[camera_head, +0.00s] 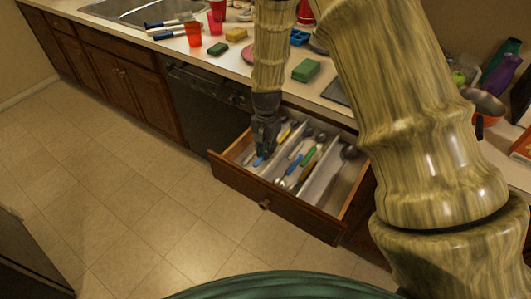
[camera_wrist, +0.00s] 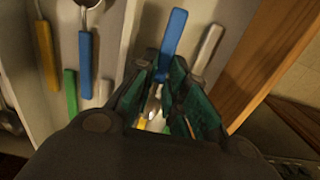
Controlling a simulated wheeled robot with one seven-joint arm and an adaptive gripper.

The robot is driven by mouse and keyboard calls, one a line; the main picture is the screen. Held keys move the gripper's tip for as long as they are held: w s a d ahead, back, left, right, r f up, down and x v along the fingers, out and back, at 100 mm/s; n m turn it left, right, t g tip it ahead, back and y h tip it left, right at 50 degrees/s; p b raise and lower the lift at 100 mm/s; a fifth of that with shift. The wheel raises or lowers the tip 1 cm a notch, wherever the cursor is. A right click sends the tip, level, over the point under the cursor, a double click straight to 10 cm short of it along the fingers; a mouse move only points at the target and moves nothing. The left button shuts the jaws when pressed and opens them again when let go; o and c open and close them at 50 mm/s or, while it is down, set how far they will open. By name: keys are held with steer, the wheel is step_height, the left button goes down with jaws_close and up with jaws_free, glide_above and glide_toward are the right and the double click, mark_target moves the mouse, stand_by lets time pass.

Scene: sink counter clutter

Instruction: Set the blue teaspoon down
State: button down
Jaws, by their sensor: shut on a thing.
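My gripper (camera_head: 263,150) points down into the open cutlery drawer (camera_head: 262,203), over its left compartment. In the wrist view my gripper (camera_wrist: 165,72) is shut on the blue teaspoon (camera_wrist: 175,32) by its handle. The blue handle sticks out past the fingertips; the blue teaspoon also shows below my gripper in the head view (camera_head: 259,161). Its bowl end is mostly hidden between and behind the fingers. I cannot tell whether the spoon touches the drawer floor.
A pale-handled utensil (camera_wrist: 208,48) lies beside the held spoon. Across the divider lie another blue-handled utensil (camera_wrist: 86,65), a yellow-handled one (camera_wrist: 46,55) and a green-handled one (camera_wrist: 70,92). The drawer's wooden wall (camera_wrist: 262,65) is close at right. Cups and sponges crowd the counter above.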

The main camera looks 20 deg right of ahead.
step_height(320, 180, down, 2)
steer(key=shift+w+f, duration=0.1)
steer(key=shift+w, duration=0.05)
steer(key=shift+f, duration=0.25)
steer(key=c, duration=1.7)
jaws_free()
steer(key=shift+r, duration=0.15)
steer(key=shift+d+r+b, duration=0.1)
steer(key=shift+r+b, duration=0.75)
steer(key=shift+r, duration=5.15)
